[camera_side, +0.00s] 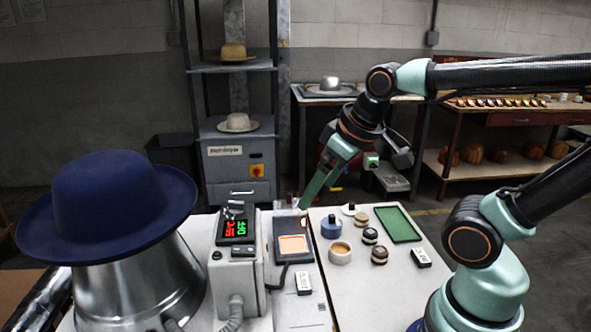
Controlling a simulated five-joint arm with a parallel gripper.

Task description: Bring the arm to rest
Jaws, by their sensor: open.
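My gripper (350,185) hangs in the air above the back of the white worktable (352,305), right of the control box. Its jaws are apart, with one long green finger pointing down and left, and nothing shows between them. The fingertip's exact height above the table is hard to tell. My arm reaches in from the right, bent at the elbow. A blue brimmed hat (115,205) sits on a metal press form (135,285) at the left, well apart from my gripper.
The control box (240,262) has red and green lit readouts. A dark panel with a pale orange pad (292,244) lies right of it. A blue jar (331,227), a tan cup (340,254), small round-handled tools (379,255) and a green mat (397,224) stand below my gripper.

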